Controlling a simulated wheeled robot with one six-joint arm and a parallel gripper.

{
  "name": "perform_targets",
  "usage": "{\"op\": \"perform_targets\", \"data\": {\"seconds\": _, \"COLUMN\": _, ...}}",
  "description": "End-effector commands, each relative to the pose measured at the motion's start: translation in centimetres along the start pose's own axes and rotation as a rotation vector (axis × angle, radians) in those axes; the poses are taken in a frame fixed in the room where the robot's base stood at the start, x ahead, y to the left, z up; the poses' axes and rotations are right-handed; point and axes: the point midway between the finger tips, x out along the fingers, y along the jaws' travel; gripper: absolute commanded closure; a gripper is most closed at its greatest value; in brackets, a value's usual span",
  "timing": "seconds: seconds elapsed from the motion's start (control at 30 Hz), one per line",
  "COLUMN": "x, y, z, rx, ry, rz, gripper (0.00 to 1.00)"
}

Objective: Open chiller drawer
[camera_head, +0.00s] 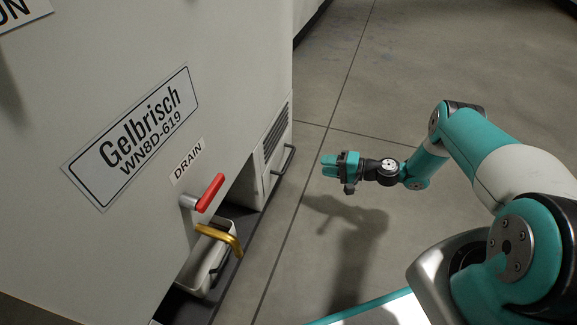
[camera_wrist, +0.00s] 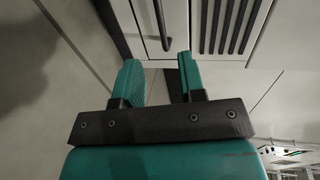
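The likely chiller drawer is the pale front (camera_head: 270,160) with dark vent slats, low on the machine's right end. Its dark bar handle (camera_head: 285,160) stands out from the front. The drawer front looks closed. My gripper (camera_head: 328,166) is in the air to the right of the handle, apart from it, pointing toward the machine. In the wrist view my gripper (camera_wrist: 160,60) has its two teal fingers apart with nothing between them. The handle (camera_wrist: 162,25) shows beyond the fingertips, roughly in line with the gap. The vent slats (camera_wrist: 225,25) are to its right.
The machine carries a Gelbrisch sign (camera_head: 135,135) and a DRAIN label (camera_head: 186,160). The grey floor (camera_head: 390,60) around my gripper is clear.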

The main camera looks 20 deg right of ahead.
Motion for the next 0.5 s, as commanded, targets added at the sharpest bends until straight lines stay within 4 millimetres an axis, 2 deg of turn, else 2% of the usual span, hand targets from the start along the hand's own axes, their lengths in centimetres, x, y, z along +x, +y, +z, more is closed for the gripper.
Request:
{"op": "perform_targets", "data": {"seconds": 0.03, "x": 1.5, "y": 0.5, "z": 0.1, "rx": -0.005, "ry": -0.005, "rz": 0.000, "gripper": 0.63}}
{"op": "perform_targets", "data": {"seconds": 0.2, "x": 5.5, "y": 0.6, "z": 0.2, "rx": -0.005, "ry": -0.006, "rz": 0.000, "gripper": 0.63}}
{"op": "perform_targets", "data": {"seconds": 0.5, "x": 11.5, "y": 0.4, "z": 0.1, "rx": -0.005, "ry": -0.004, "rz": 0.000, "gripper": 0.63}}
